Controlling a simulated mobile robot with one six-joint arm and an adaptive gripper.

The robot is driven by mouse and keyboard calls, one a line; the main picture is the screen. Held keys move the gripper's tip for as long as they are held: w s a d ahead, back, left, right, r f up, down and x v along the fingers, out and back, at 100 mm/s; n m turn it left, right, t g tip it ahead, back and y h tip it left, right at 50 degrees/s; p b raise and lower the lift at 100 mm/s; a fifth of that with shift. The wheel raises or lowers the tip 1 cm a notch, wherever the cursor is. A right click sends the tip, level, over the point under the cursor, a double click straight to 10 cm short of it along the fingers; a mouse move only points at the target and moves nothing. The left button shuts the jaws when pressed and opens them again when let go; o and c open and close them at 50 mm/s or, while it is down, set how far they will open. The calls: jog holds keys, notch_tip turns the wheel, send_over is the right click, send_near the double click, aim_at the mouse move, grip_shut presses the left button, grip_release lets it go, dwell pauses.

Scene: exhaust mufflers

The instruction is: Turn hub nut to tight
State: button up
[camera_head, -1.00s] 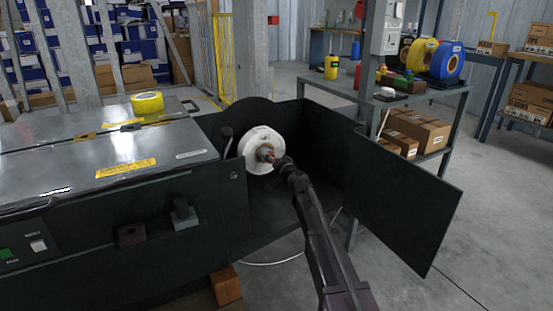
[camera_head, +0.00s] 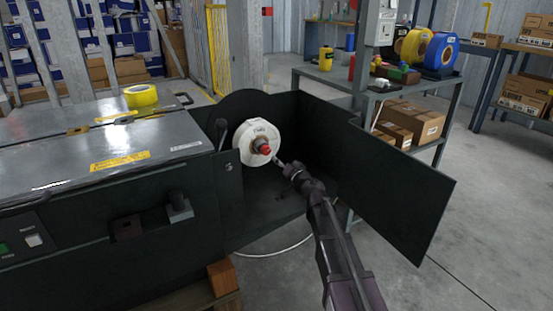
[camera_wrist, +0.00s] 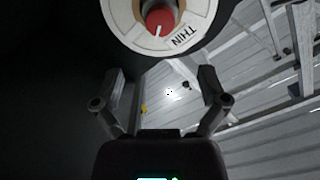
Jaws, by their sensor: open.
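The hub nut (camera_head: 265,149) is a red knob at the centre of a white roll (camera_head: 247,133) on the machine's spindle. In the wrist view the red nut (camera_wrist: 160,22) shows a white pointer line, and the roll face (camera_wrist: 118,14) carries the word "THIN". My gripper (camera_head: 281,163) is to the right of the nut and apart from it in the head view. In the wrist view my gripper (camera_wrist: 161,88) has its two fingers spread with nothing between them; the nut lies beyond the fingertips, toward the top of the picture.
A dark guard panel (camera_head: 398,185) stands to the right of the roll. A shelf table (camera_head: 385,90) with tape rolls and boxes stands behind. Open floor lies at the right.

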jog(key=shift+s+d, duration=0.35)
jog(key=shift+s, duration=0.15)
